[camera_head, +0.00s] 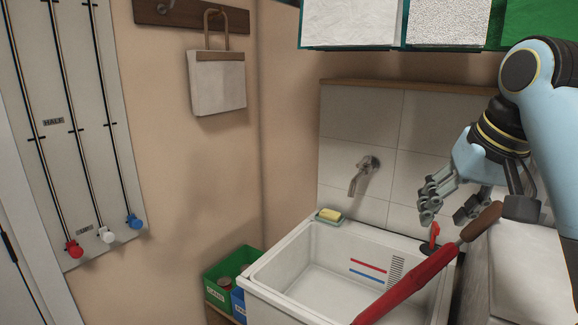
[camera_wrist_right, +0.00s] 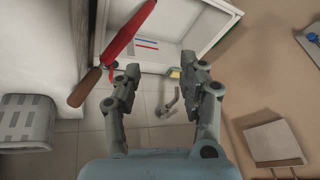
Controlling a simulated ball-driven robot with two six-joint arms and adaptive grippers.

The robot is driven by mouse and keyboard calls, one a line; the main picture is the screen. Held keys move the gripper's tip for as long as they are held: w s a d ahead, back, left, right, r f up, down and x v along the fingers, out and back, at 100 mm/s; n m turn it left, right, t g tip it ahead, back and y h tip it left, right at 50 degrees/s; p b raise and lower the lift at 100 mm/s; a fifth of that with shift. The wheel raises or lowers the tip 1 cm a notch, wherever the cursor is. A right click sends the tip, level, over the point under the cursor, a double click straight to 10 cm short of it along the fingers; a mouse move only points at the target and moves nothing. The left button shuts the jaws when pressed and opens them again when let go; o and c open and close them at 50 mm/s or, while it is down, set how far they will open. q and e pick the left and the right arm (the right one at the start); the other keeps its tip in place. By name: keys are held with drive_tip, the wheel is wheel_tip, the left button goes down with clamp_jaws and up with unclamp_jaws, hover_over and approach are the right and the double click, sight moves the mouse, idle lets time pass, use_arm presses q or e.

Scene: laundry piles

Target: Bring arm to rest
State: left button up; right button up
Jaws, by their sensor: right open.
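My right arm comes in from the right in the head view. Its gripper (camera_head: 446,208) is open and hangs over the back right of the sink, in front of the tiled wall. In the right wrist view the two fingers (camera_wrist_right: 162,68) stand wide apart, with nothing held between them; the sink and the tap show beyond. A long red object with a wooden handle (camera_head: 415,280), perhaps a folded umbrella, slants just below the gripper; it also shows left of the fingers in the wrist view (camera_wrist_right: 128,28). My left gripper is not in view.
The white sink (camera_head: 295,240) has a wall tap (camera_head: 362,178) and a yellow soap or sponge (camera_head: 330,214). Green (camera_head: 222,270) and blue bins stand left of it. A shelf with boxes (camera_head: 350,22) hangs above. A bag (camera_head: 217,82) hangs on the left wall.

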drive_tip(key=s+d+f+n+h, duration=0.1)
drive_tip(key=s+f, duration=0.4)
drive_tip(key=s, duration=0.4)
drive_tip(key=s+d+f+n, duration=0.1)
drive_tip(key=s+d+f, duration=0.1)
drive_tip(key=s+f, duration=0.45)
drive_tip(key=s+d+f+n+h, duration=0.1)
drive_tip(key=s+f, duration=0.3)
drive_tip(key=s, duration=0.6)
drive_tip(key=s+d+f+g+b, duration=0.15)
drive_tip(key=f+b, duration=0.55)
drive_tip(key=f, duration=1.4)
drive_tip(key=s+d+f+g+b, duration=0.15)
drive_tip(key=f+b, duration=0.55)
drive_tip(key=f, duration=1.3)
use_arm(q)
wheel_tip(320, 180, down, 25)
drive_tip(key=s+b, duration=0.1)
drive_tip(key=b, duration=0.9)
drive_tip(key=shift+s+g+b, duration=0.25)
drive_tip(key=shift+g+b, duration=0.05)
use_arm(e)
drive_tip(key=s+f, duration=0.9)
drive_tip(key=f, duration=0.4)
drive_tip(key=s+f, duration=0.9)
drive_tip(key=f, duration=0.4)
drive_tip(key=shift+d+m+g, duration=0.2)
drive_tip(key=shift+m+g, duration=0.2)
